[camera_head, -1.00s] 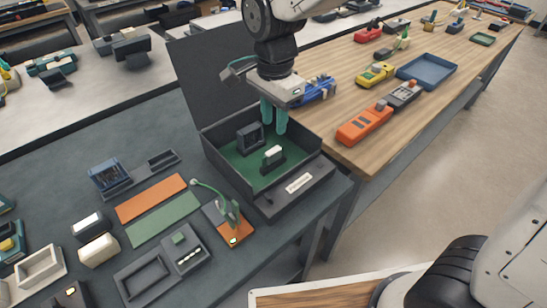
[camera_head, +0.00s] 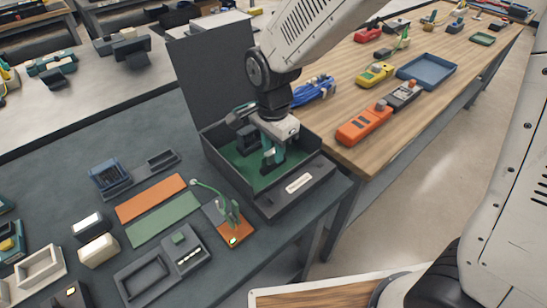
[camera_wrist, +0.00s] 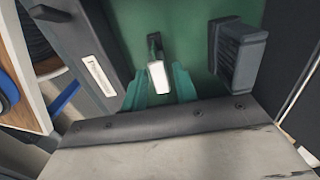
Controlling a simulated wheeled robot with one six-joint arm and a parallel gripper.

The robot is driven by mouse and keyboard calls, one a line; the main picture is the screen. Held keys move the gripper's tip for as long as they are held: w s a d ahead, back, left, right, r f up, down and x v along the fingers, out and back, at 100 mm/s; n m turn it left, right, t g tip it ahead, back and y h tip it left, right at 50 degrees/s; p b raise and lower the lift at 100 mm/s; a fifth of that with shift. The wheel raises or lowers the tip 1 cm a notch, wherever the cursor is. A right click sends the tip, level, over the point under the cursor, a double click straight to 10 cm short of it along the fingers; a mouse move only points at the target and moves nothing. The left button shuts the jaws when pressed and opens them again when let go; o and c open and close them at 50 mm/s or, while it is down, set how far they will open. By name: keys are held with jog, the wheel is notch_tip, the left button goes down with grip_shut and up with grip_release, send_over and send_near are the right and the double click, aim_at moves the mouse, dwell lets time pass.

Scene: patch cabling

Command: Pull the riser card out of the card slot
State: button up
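The riser card (camera_wrist: 158,75) shows in the wrist view as a pale-topped block standing at a dark card slot (camera_wrist: 154,43) on the green board (camera_wrist: 185,25). My gripper (camera_wrist: 161,80) has one teal finger on each side of the card. Narrow gaps seem to show between fingers and card, so it looks open around it. In the head view my gripper (camera_head: 275,156) is low inside the open black case (camera_head: 236,178) and hides the card. The dark slot (camera_head: 268,164) partly shows below the fingers.
A dark finned block (camera_wrist: 236,55) stands beside the card on the board. The case walls and raised lid (camera_head: 208,75) surround my gripper. A small orange board (camera_head: 234,232) with a green cable lies in front of the case. A blue cable coil (camera_head: 314,90) lies behind it.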

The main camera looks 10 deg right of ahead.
aim_at(273, 150)
grip_shut()
jog(key=shift+r, duration=0.7)
dwell(0.9)
jog(key=shift+r, duration=1.5)
